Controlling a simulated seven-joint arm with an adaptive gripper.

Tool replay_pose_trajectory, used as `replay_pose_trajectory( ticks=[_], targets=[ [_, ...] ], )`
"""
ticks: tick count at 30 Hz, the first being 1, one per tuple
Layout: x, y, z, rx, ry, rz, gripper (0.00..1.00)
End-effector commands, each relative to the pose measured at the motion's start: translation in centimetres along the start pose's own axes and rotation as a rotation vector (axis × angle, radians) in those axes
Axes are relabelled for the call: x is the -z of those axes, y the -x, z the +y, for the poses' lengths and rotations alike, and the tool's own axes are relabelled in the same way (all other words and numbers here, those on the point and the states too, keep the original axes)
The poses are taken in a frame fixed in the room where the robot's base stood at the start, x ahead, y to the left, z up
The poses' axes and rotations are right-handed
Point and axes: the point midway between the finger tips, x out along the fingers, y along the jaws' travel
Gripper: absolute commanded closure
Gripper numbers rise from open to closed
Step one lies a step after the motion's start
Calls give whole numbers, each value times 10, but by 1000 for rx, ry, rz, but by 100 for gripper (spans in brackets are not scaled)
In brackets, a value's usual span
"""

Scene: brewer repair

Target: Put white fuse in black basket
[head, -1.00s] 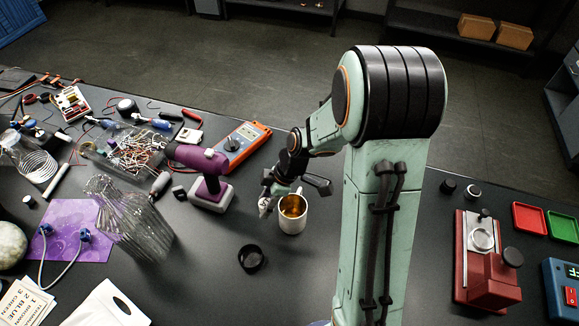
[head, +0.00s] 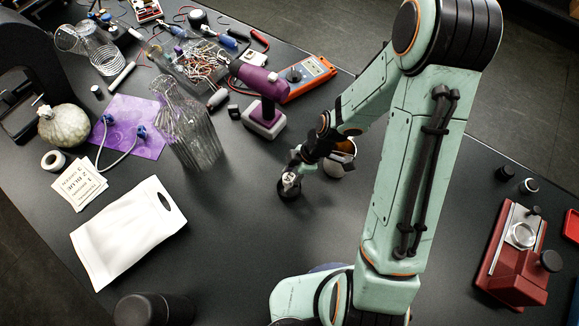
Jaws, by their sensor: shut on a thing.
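My gripper (head: 291,178) points down near the middle of the table in the head view, shut on a small whitish piece that looks like the white fuse (head: 290,182). The black basket (head: 288,194), a small round black ring or cup, is on the table directly under the fingertips. The fuse appears over or within its opening; I cannot tell whether it touches the bottom. The fingers and wrist hide part of the basket and most of the fuse.
A purple drill (head: 262,88), a clear glass vessel (head: 190,130) and an orange multimeter (head: 307,77) stand beyond. A white bag (head: 130,230) lies left. A red device (head: 515,260) stands right.

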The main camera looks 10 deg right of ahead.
Motion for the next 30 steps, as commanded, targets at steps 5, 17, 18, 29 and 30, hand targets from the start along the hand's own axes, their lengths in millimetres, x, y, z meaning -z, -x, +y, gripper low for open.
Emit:
replay_pose_trajectory(
  ticks=[5,17,18,29,30],
  targets=[
    [-6,-15,0,2,-1,2,100],
    [-9,-22,0,0,0,0,100],
    [-9,-22,0,0,0,0,100],
    [-9,-22,0,0,0,0,39],
    [-9,-22,0,0,0,0,39]
  ],
)
